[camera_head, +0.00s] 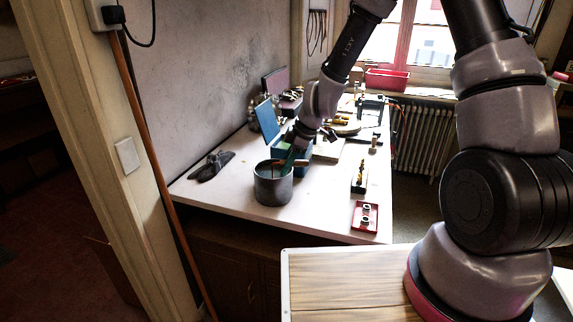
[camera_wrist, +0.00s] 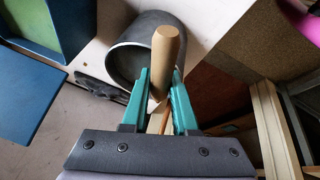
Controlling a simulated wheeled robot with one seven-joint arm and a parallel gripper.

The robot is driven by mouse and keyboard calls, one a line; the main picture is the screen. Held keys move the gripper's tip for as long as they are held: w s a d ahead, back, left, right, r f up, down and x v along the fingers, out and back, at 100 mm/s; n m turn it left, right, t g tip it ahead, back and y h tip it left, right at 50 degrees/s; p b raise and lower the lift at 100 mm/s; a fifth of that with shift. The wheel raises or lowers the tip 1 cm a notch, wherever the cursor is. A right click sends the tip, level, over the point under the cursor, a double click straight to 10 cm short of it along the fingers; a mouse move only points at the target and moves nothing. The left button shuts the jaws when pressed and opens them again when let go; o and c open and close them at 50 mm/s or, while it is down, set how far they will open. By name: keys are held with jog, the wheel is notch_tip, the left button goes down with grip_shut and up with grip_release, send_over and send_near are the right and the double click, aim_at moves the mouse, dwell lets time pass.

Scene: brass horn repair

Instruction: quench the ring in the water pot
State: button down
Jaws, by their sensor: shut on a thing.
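The water pot (camera_head: 273,192) is a grey metal cylinder standing upright near the front left of the white bench. In the wrist view its rim (camera_wrist: 109,62) shows behind my fingers. My gripper (camera_head: 290,158) is at the pot's mouth, its green fingers (camera_wrist: 160,88) shut on a pale wooden handle (camera_wrist: 165,50). A thin brown rod shows below the handle between the fingers. I cannot make out a ring on the held tool, nor the water; the far end of the tool is hidden.
A red tray (camera_head: 359,224) with small ring-shaped pieces lies near the bench's front right edge. A small block with brass pieces (camera_head: 359,180) stands behind it. A blue open box (camera_head: 267,120) is behind the pot, and a dark object (camera_head: 211,166) lies to its left.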

jog(key=shift+r, duration=3)
jog(key=shift+r, duration=0.1)
jog(key=shift+r, duration=2.45)
